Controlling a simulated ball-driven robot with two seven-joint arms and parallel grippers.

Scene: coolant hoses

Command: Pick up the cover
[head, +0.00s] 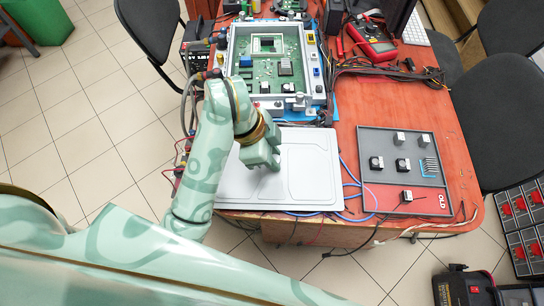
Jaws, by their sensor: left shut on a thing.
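The cover (308,170) is a pale silver-grey flat panel with rounded raised outlines. It lies at the front left of the red-brown table, just in front of the open metal housing (313,40) with a green circuit board inside. My left gripper (265,165) points down over the left-middle part of the cover and is shut on it. The wrist hides the grip point and part of the cover's left side. I cannot tell whether the cover is lifted off the table. My right gripper is not in view.
A grey tray marked OLD (375,145) with several small parts lies right of the cover. Blue and dark cables (352,190) run between them. A red multimeter (372,38) and a cable bundle lie behind. Black chairs (500,105) stand beside the table.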

